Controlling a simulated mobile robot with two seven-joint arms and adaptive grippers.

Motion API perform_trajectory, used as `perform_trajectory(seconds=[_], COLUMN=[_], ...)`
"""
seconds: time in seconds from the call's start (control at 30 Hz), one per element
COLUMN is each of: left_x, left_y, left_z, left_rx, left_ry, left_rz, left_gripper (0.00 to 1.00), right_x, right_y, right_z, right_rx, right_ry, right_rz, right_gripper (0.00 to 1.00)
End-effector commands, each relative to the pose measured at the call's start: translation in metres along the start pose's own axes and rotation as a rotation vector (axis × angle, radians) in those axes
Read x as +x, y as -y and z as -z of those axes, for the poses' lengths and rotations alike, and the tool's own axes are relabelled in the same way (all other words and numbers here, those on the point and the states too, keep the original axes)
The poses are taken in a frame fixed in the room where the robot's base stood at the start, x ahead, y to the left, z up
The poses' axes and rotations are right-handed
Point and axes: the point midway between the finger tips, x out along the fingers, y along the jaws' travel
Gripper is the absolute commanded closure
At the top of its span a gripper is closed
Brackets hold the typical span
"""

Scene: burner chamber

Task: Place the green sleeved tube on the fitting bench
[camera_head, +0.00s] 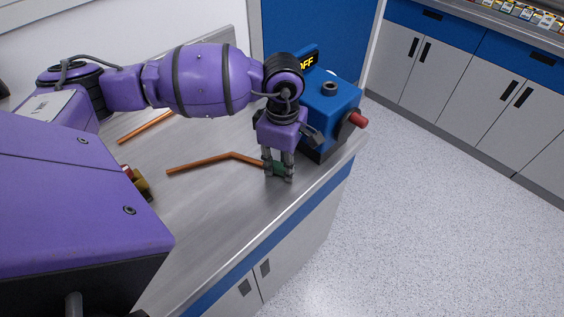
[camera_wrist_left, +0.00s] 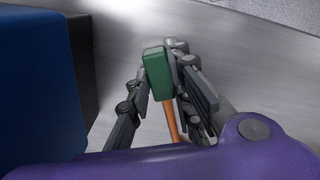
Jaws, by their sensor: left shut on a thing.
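The green sleeved tube is a bent copper-coloured tube (camera_head: 205,162) with a green sleeve (camera_head: 278,168) at its right end. My left gripper (camera_head: 279,176) points down over the metal bench top (camera_head: 225,200) and is shut on the green sleeve. In the left wrist view the green sleeve (camera_wrist_left: 155,72) sits between the fingers, with the copper tube (camera_wrist_left: 172,120) running back beneath the gripper. The tube is low over the bench; I cannot tell whether it touches the surface. My right gripper is not in view.
A blue machine (camera_head: 328,105) with a red knob and an "OFF" sign stands close beside my left gripper. Another copper tube (camera_head: 147,127) lies farther back. A brass-coloured fitting (camera_head: 140,184) is partly hidden by my body. The bench's front edge is near.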

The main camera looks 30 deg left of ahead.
Motion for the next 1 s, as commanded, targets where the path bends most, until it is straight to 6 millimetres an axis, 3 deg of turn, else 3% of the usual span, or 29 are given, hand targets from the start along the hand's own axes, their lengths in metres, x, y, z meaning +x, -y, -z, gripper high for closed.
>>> perform_trajectory(seconds=[0.27, 0.3, 0.43, 0.77, 1.0], left_x=[0.002, 0.003, 0.002, -0.001, -0.032], left_y=[0.0, 0.0, 0.0, 0.0, -0.001], left_z=[0.0, 0.0, 0.0, 0.0, 0.0], left_rx=[0.0, 0.0, 0.0, 0.0, 0.001], left_ry=[0.0, 0.0, 0.001, 0.001, 0.001], left_rz=[0.0, 0.001, -0.001, -0.002, -0.005], left_gripper=[1.0, 0.79, 0.62, 0.61, 0.61], right_x=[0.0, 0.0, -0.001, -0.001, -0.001], right_y=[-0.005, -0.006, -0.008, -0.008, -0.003], right_z=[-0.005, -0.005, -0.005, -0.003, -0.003], right_rx=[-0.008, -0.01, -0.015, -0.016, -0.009], right_ry=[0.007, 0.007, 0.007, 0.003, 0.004], right_rz=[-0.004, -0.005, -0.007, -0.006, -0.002], right_gripper=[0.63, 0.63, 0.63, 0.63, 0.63])
